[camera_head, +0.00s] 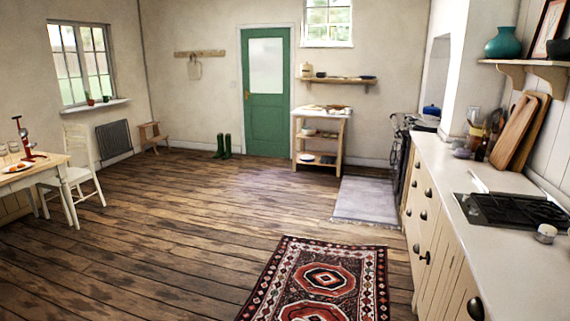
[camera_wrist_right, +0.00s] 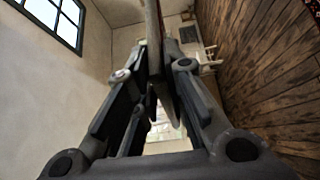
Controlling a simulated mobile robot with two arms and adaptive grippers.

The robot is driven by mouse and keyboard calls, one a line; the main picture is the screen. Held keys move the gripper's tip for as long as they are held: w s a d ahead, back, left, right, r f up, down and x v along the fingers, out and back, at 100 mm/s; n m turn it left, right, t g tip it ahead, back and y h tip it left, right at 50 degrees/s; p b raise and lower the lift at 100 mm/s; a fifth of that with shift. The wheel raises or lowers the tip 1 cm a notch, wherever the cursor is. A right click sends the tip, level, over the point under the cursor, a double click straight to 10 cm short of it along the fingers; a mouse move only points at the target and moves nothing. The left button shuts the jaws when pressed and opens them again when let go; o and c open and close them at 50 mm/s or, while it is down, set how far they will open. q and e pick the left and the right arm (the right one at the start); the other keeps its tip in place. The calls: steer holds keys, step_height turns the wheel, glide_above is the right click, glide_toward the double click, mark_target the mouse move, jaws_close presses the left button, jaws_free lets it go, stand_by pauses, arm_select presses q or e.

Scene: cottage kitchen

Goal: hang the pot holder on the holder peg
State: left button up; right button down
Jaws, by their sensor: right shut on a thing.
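My right gripper (camera_wrist_right: 156,52) shows in the right wrist view, its dark fingers closed on a thin, flat thing seen edge-on. I take this to be the pot holder (camera_wrist_right: 153,24); it stands out beyond the fingertips, and its faces are mostly hidden. In the head view neither gripper shows. I cannot make out which peg is the holder peg.
A patterned rug (camera_head: 325,280) and a grey mat (camera_head: 367,199) lie on the wooden floor. A table (camera_head: 48,170) and a white chair (camera_head: 82,155) stand at left. The middle floor is clear.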

steer(key=shift+s+a+f+n+g+y, duration=0.2)
steer(key=shift+s+n+g+y, duration=0.1)
steer(key=shift+n+y, duration=0.25)
steer(key=shift+s+a+f+n+g+y, duration=0.1)
steer(key=shift+s+f+n+g+y, duration=0.2)
steer(key=shift+y, duration=0.45)
steer(key=shift+n+y, duration=0.35)
steer(key=shift+y, duration=0.05)
steer(key=h, duration=0.1)
steer(key=r+m+h, duration=0.1)
steer(key=w+r+m+t, duration=0.1)
steer(key=shift+d+r+h, duration=0.25)
steer(key=shift+h, duration=0.15)
steer(key=shift+w+d+m+t+h, duration=0.25)
steer(key=shift+m+h, duration=0.45)
steer(key=shift+h, duration=0.35)
steer(key=shift+w+d+m+t+h, duration=0.15)
steer(key=shift+w+d+m+h, duration=0.2)
steer(key=shift+m+h, duration=0.55)
steer(key=shift+w+d+m+t+h, duration=0.25)
steer(key=shift+m+h, duration=0.25)
steer(key=shift+h, duration=0.75)
